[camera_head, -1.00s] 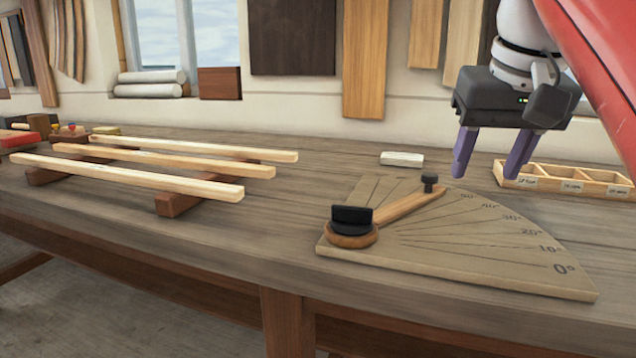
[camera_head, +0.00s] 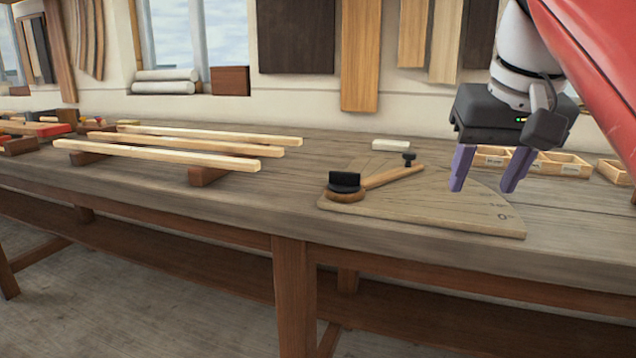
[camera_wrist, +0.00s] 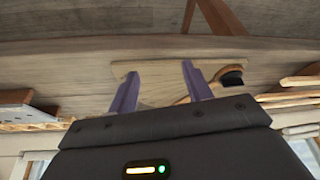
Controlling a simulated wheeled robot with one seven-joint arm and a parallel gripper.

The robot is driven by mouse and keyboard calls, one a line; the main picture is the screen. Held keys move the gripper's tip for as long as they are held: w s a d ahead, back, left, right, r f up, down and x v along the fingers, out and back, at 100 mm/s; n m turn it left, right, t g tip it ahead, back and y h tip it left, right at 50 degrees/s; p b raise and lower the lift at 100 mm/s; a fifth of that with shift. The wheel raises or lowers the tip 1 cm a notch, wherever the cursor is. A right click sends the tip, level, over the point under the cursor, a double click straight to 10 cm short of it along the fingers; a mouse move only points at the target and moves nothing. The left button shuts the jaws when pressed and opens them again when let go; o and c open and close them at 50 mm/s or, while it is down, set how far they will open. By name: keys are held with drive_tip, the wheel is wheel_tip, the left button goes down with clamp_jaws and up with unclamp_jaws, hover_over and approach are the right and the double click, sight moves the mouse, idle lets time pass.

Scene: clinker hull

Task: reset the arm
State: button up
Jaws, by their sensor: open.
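My gripper (camera_head: 483,170) hangs at the right of the head view, with its two purple fingers apart and nothing between them. It is above the right part of the protractor board (camera_head: 430,213), clear of it as far as I can tell. The board carries a wooden pointer arm (camera_head: 392,177) with a black block (camera_head: 344,181) at its pivot and a dark knob (camera_head: 409,158) at its far end. In the wrist view the fingers (camera_wrist: 157,82) spread over the board (camera_wrist: 155,78), with the black block to their right. Part of the degree scale is hidden behind the fingers.
Pale wooden strips (camera_head: 190,147) lie across dark blocks on the left of the bench. A white block (camera_head: 391,145) sits behind the board. A divided wooden tray (camera_head: 570,165) stands at the back right. The bench (camera_head: 250,217) is bare along its front edge.

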drive_tip(key=s+a+f, duration=0.1)
drive_tip(key=s+f, duration=0.2)
drive_tip(key=f, duration=0.7)
drive_tip(key=s+a+f, duration=0.2)
drive_tip(key=s+f, duration=0.1)
drive_tip(key=f, duration=0.7)
drive_tip(key=s+a+f+n+t, duration=0.1)
drive_tip(key=s+f, duration=0.2)
drive_tip(key=f, duration=0.7)
drive_tip(key=shift+s+a+f, duration=0.25)
drive_tip(key=shift+s+a, duration=0.1)
drive_tip(key=shift+s, duration=0.05)
